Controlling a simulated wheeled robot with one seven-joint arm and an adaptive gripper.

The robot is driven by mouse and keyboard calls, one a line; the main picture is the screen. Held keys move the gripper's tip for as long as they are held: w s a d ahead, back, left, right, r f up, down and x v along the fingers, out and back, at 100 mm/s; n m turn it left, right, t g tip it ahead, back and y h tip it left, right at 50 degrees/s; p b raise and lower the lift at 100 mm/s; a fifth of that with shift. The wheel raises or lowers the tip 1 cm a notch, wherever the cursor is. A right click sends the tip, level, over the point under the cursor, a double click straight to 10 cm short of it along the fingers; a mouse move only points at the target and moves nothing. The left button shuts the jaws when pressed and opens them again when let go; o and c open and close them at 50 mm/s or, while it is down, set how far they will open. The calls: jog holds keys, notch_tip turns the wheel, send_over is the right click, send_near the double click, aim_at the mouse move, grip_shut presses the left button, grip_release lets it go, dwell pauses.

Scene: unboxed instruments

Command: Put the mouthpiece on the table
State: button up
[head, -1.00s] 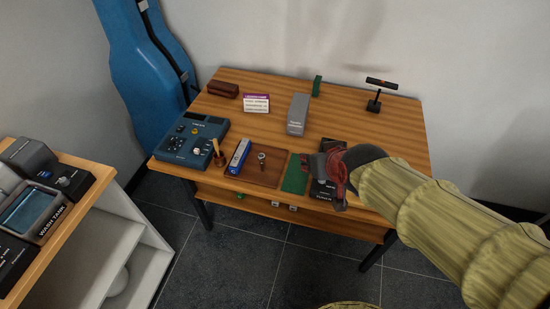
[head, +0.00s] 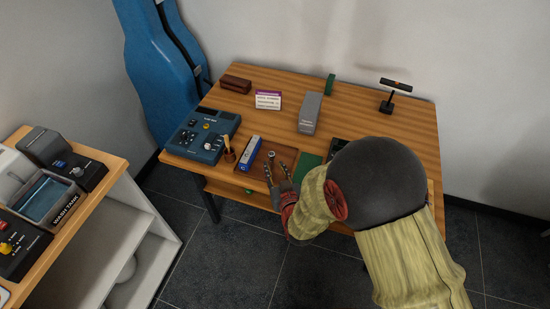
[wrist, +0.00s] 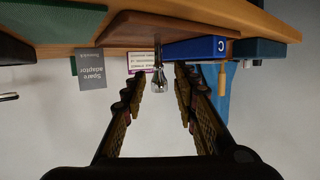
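The mouthpiece is a small metal piece (head: 271,154) standing on a brown board (head: 285,151) on the wooden table (head: 235,105). In the wrist view, where the scene appears upside down, the mouthpiece (wrist: 159,78) shows its shiny cup end. My gripper (head: 277,166) is open at the front edge of the board. In the wrist view its fingertips (wrist: 161,76) appear on either side of the mouthpiece, with gaps visible on both sides. Whether the fingers reach its depth is hard to tell. Nothing is held.
A blue box (head: 249,153) and a wooden-handled tool (head: 229,149) stand left of the mouthpiece. A blue device (head: 203,135) is farther left. A green cloth (head: 307,165) lies to the right. A grey box (head: 310,113) stands behind. The table's middle has bare room.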

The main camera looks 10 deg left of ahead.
aim_at(269, 153)
jog(key=b+x, duration=0.3)
jog(key=x, duration=0.7)
jog(key=shift+w+f, duration=0.15)
jog(key=shift+c, duration=0.4)
grip_shut()
